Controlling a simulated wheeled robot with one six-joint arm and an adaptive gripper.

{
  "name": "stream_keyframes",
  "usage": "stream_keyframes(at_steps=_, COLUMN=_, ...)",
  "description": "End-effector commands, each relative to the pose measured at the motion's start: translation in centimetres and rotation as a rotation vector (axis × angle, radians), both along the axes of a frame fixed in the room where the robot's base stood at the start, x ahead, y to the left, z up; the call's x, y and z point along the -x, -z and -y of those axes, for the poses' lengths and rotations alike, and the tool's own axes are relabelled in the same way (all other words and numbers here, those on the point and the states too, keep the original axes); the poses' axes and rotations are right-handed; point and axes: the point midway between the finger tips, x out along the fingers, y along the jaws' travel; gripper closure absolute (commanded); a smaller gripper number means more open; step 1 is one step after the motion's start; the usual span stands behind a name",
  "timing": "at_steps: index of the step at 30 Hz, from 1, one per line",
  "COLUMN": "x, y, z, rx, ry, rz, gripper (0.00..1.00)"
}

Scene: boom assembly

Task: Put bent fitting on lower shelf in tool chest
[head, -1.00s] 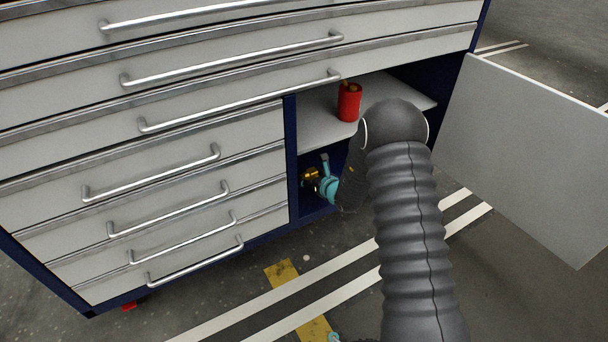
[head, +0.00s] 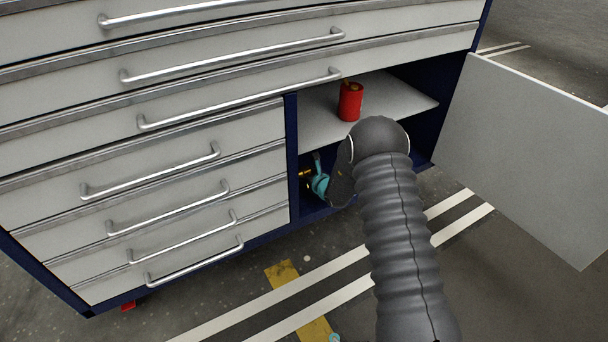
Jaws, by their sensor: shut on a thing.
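The tool chest (head: 292,170) is grey and dark blue, with an open compartment at its right. Its upper shelf (head: 320,125) is light grey and carries a red can. My gripper (head: 318,180) shows teal fingers inside the lower space, below that shelf and near the left wall. It is shut on a small brass-coloured piece, the bent fitting (head: 304,173), of which only a bit shows. My wrist hides most of the lower space, so I cannot tell whether the fitting touches the lower shelf.
The red can (head: 349,101) stands on the upper shelf just above my wrist. The open door (head: 530,150) swings out at the right. Drawers with bar handles (head: 190,250) fill the left side.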

Motion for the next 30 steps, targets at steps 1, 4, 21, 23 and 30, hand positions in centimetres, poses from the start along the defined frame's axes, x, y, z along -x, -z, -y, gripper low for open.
stream_keyframes(at_steps=1, x=0.0, y=0.0, z=0.0, rx=-0.001, ry=0.000, rz=0.001, gripper=0.71)
stream_keyframes(at_steps=4, x=0.0, y=0.2, z=0.0, rx=0.000, ry=0.000, rz=0.000, gripper=0.16)
stream_keyframes(at_steps=21, x=0.9, y=-0.6, z=0.7, rx=0.000, ry=0.000, rz=0.000, gripper=0.04)
stream_keyframes(at_steps=23, x=1.7, y=-1.0, z=1.2, rx=0.001, ry=0.001, rz=-0.001, gripper=0.04)
stream_keyframes(at_steps=30, x=5.4, y=-2.9, z=3.7, rx=0.001, ry=0.001, rz=-0.001, gripper=0.04)
